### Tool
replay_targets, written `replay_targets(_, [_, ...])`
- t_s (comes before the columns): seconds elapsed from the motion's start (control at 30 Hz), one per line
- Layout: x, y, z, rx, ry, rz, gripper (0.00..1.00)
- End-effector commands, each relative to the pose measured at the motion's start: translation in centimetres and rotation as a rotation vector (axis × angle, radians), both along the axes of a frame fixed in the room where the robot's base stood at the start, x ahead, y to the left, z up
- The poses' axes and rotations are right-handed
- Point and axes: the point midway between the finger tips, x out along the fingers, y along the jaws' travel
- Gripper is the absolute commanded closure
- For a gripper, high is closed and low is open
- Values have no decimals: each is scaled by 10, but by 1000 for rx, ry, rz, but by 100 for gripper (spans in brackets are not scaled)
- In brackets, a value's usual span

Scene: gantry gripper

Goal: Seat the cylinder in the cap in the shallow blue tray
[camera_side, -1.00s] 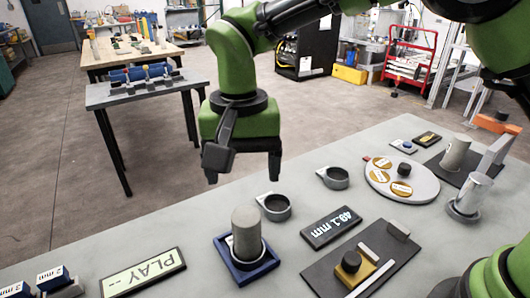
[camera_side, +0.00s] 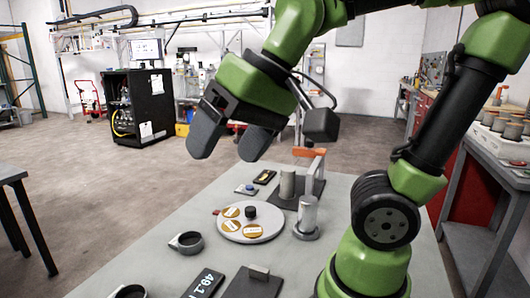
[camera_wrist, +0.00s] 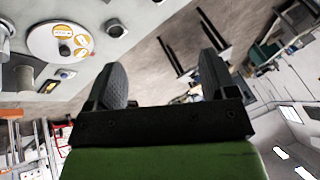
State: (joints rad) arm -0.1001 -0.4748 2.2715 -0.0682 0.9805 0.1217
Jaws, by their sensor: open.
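My gripper (camera_side: 228,150) is open and empty, raised above the far left side of the bench in the side view. Its two fingers also show apart in the wrist view (camera_wrist: 162,70), with nothing between them. The shallow blue tray, and the cylinder and cap seen in it earlier, are outside the side view now, and I cannot make them out in the wrist view. A grey cylinder (camera_side: 287,183) stands on a dark plate at the back of the bench. A shiny cylinder (camera_side: 307,214) stands upright in a round base closer in.
A round turntable (camera_side: 265,234) with gold discs and a black knob is mid-bench. An empty ring cap (camera_side: 187,244) lies left of it; another ring (camera_side: 128,291) is cut by the bottom edge. The floor left of the bench is open.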

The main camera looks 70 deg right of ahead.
Motion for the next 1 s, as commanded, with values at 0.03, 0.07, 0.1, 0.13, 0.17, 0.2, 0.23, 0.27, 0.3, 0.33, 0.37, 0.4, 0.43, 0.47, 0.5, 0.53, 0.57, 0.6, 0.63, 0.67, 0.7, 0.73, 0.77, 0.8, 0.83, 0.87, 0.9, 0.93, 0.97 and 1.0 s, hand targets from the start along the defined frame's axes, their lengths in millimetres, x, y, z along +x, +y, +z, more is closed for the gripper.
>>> replay_targets(0.03, [-13,-6,-2,-5,-42,-6,22])
replay_targets(0.07, [-19,-8,-4,-8,-59,-5,22])
replay_targets(0.1, [-26,-10,-6,-14,-83,-5,22])
replay_targets(0.13, [-30,-12,-8,-18,-96,-5,22])
replay_targets(0.17, [-33,-13,-10,-20,-108,-5,22])
replay_targets(0.2, [-37,-14,-12,-25,-121,-3,22])
replay_targets(0.23, [-38,-14,-13,-27,-127,-4,22])
replay_targets(0.27, [-40,-15,-14,-29,-133,-3,22])
replay_targets(0.3, [-41,-15,-14,-31,-137,-3,22])
replay_targets(0.33, [-42,-15,-15,-32,-138,-3,22])
replay_targets(0.37, [-42,-15,-15,-32,-139,-3,22])
replay_targets(0.4, [-42,-15,-15,-32,-138,-2,22])
replay_targets(0.43, [-42,-15,-15,-32,-138,-2,22])
replay_targets(0.47, [-42,-15,-15,-32,-138,-2,22])
replay_targets(0.5, [-42,-15,-15,-32,-137,-2,22])
replay_targets(0.53, [-42,-15,-15,-32,-137,-2,22])
replay_targets(0.57, [-42,-15,-15,-32,-137,-2,22])
replay_targets(0.6, [-42,-15,-15,-32,-137,-2,22])
replay_targets(0.63, [-42,-15,-15,-32,-137,-2,22])
replay_targets(0.67, [-41,-15,-15,-32,-137,-2,22])
replay_targets(0.7, [-41,-15,-15,-32,-137,-2,22])
replay_targets(0.73, [-41,-15,-15,-32,-137,-2,22])
replay_targets(0.77, [-41,-15,-15,-32,-137,-2,22])
replay_targets(0.8, [-41,-15,-15,-32,-137,-2,22])
replay_targets(0.83, [-41,-15,-15,-32,-137,-2,22])
replay_targets(0.87, [-41,-15,-15,-32,-137,-2,22])
replay_targets(0.9, [-41,-15,-15,-32,-137,-2,22])
replay_targets(0.93, [-41,-15,-15,-32,-137,-2,22])
replay_targets(0.97, [-41,-15,-15,-32,-137,-2,22])
replay_targets(1.0, [-41,-15,-15,-32,-137,-2,22])
